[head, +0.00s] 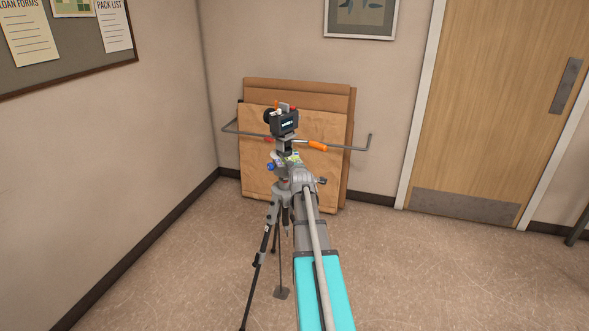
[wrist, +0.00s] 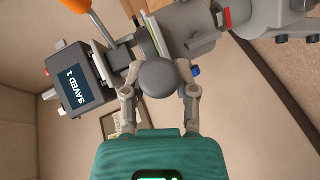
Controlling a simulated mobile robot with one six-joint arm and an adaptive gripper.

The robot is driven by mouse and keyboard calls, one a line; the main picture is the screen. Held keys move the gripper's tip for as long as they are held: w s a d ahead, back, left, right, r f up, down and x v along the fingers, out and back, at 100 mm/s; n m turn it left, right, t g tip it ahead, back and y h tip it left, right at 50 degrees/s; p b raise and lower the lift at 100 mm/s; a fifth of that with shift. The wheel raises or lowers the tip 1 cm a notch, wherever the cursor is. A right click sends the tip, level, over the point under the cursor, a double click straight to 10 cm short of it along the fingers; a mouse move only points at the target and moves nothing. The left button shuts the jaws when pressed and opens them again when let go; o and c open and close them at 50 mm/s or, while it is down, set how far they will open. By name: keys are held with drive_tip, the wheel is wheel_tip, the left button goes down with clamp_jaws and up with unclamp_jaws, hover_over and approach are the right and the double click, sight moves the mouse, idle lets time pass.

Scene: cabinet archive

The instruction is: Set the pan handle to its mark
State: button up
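The tripod (head: 268,236) stands upright with a small dark camera (head: 284,122) on its head. The camera's screen reads "SAVED 1" in the wrist view (wrist: 76,92). The pan handle's orange grip (head: 317,146) points right in the head view; its orange end and metal rod (wrist: 93,22) show at the top left of the wrist view. My gripper (wrist: 160,72) is at the tripod head, its fingers apart on either side of a round grey knob (wrist: 158,79). Whether they press on it I cannot tell. I cannot make out the handle's mark.
Large brown folders (head: 250,90) lean on the wall behind the tripod, with a metal rail (head: 350,148) across them. A noticeboard (head: 60,65) hangs left and a wooden door (head: 500,90) is at right. The floor (head: 440,270) at right is clear.

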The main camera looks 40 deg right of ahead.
drive_tip(key=o, duration=0.4)
drive_tip(key=shift+c, duration=0.2)
drive_tip(key=shift+s, duration=0.15)
